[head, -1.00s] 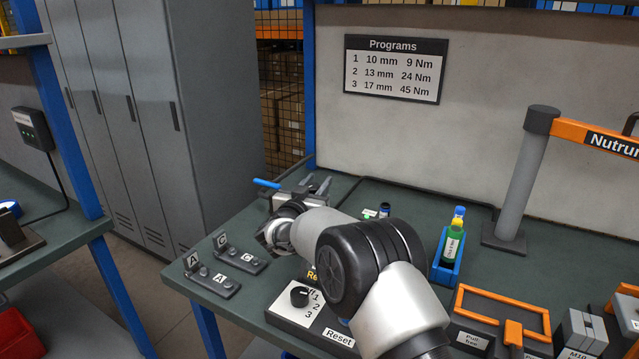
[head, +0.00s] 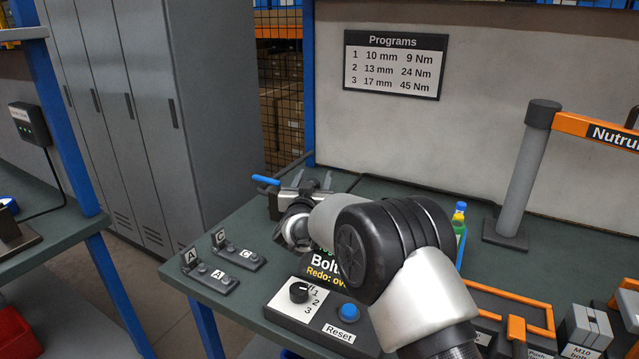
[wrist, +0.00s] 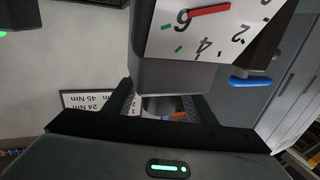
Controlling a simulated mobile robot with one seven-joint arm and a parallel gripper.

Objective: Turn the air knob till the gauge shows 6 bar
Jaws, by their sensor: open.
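The gauge (wrist: 190,40) fills the top of the wrist view, turned sideways and cut off by the frame edge. Its white face shows 2, 4 and 6, with green marks near the 6. The red needle (wrist: 208,11) points at the 6. My gripper (wrist: 163,103) is open below the gauge housing, its fingers apart and nothing clearly held between them. In the head view my gripper (head: 312,181) is at the back left of the bench, beside a grey fitting with a blue handle (head: 265,181).
A control box with a black selector (head: 299,292) and blue Reset button (head: 349,312) stands at the bench front, below my arm. Labelled blocks (head: 211,277) sit on the left corner. A grey post (head: 515,180) with an orange belt and an orange-framed tray (head: 510,300) stand right.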

